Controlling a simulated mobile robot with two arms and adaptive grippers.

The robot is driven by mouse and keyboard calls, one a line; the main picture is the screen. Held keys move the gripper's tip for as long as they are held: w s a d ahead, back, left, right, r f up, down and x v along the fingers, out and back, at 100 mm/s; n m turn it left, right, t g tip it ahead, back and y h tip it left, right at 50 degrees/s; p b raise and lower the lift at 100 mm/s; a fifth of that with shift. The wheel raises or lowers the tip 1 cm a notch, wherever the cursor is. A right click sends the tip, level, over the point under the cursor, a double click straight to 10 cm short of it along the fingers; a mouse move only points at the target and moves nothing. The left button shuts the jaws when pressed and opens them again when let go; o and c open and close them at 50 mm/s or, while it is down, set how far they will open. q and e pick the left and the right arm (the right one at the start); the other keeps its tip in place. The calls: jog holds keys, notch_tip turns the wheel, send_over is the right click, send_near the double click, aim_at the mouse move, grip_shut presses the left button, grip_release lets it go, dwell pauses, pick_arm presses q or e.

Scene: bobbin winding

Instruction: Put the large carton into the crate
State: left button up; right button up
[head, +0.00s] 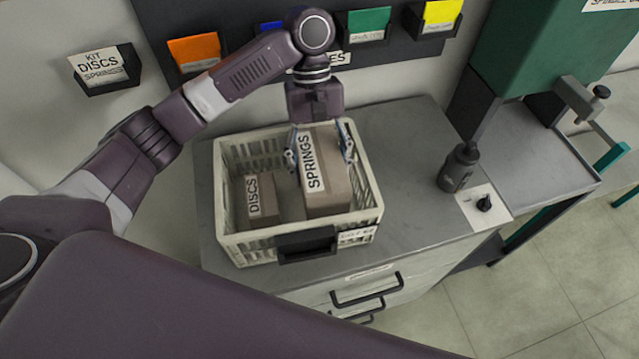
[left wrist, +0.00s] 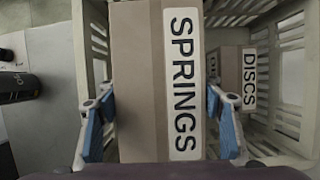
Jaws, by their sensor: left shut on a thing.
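The large carton (head: 332,185), labelled SPRINGS, is inside the crate (head: 226,205), in its right part. It also fills the middle of the left wrist view (left wrist: 138,80). My left gripper (head: 320,158) comes down from above and is shut on this carton, one finger on each side. The fingers show at both sides of it in the left wrist view (left wrist: 160,125). Whether the carton's underside touches the crate floor is hidden. My right gripper is in neither view.
A smaller carton labelled DISCS (head: 266,195) stands in the crate's left part, apart from the large one. A dark bottle (head: 458,167) stands on the grey worktop (head: 405,130) to the right. Coloured card bins (head: 368,24) hang on the wall behind.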

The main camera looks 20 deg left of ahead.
aim_at(316, 142)
pick_arm(q)
jog(key=shift+f+p, duration=0.4)
jog(key=shift+f, duration=2.5)
jog(key=shift+f, duration=0.1)
jog(key=shift+f+p, duration=0.4)
jog(key=shift+p, duration=0.05)
jog(key=o, duration=1.7)
jog(key=shift+f, duration=0.1)
jog(key=shift+c, duration=0.2)
jog(key=shift+r+b, duration=0.55)
jog(key=shift+b, duration=0.15)
jog(key=b+v, duration=0.1)
jog(key=v, duration=0.9)
jog(key=shift+r, duration=0.25)
jog(key=shift+v, duration=0.8)
